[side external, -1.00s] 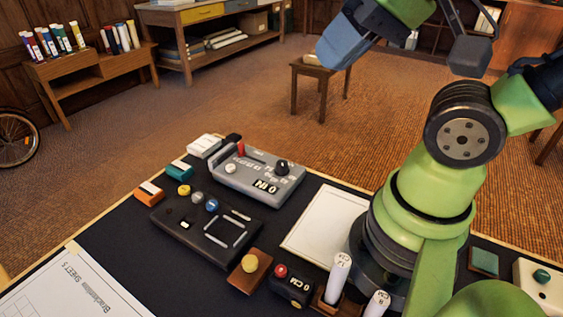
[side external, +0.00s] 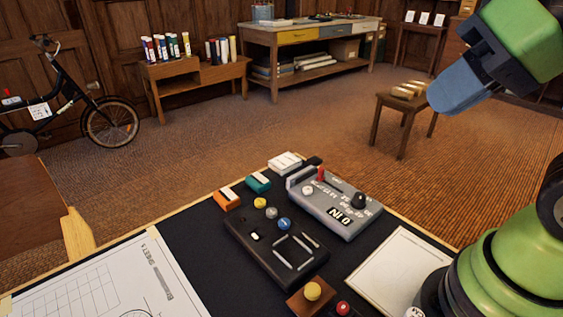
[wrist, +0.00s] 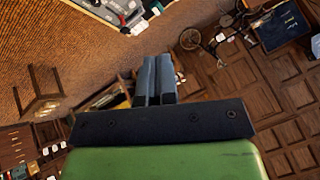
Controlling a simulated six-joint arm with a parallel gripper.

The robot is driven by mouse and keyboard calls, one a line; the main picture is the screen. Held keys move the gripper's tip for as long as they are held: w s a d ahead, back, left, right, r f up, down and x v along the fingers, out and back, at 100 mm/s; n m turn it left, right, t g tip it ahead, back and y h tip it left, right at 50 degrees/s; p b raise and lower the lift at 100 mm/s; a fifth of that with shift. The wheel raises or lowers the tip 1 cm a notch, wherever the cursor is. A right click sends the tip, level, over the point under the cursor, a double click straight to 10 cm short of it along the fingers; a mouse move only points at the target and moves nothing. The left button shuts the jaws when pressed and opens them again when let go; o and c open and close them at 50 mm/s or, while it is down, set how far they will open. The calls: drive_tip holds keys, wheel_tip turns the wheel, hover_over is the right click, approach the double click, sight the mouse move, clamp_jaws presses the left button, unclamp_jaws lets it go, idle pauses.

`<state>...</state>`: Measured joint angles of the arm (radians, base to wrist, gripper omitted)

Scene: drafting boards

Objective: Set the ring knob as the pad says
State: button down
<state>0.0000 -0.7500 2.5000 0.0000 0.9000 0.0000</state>
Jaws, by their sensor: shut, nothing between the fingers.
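The grey box (side external: 335,200) on the dark desk top carries a black knob (side external: 359,200), a red lever (side external: 320,174), a pale round button (side external: 308,190) and a small lettered display (side external: 340,217). In front is a dark panel (side external: 262,252) with yellow, grey and blue round knobs (side external: 284,223) and pale bars in a square. I cannot tell which is the ring knob. A pale pad or sheet (side external: 395,268) lies at the right; no writing is readable. My gripper (side external: 440,100) is shut and empty, high above the desk; its fingers also show in the wrist view (wrist: 155,75).
A wooden block with a yellow knob (side external: 312,291) and a red knob (side external: 343,308) stand near the front. Orange (side external: 226,201) and teal (side external: 258,182) blocks sit at the back edge. A drawing sheet (side external: 100,280) lies at left. A stool (side external: 405,110) stands beyond the desk.

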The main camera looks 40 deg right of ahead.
drive_tip(key=c, duration=1)
unclamp_jaws()
drive_tip(key=shift+o, duration=0.8)
drive_tip(key=shift+w+d, duration=0.1)
drive_tip(key=shift+w, duration=0.25)
drive_tip(key=n+g+h, duration=0.2)
drive_tip(key=n+g, duration=0.5)
drive_tip(key=n, duration=0.2)
hover_over(360, 195)
wheel_tip(360, 195, down, 18)
wheel_tip(360, 195, down, 10)
drive_tip(key=shift+f, duration=0.1)
drive_tip(key=shift+c, duration=0.3)
drive_tip(key=c, duration=0.9)
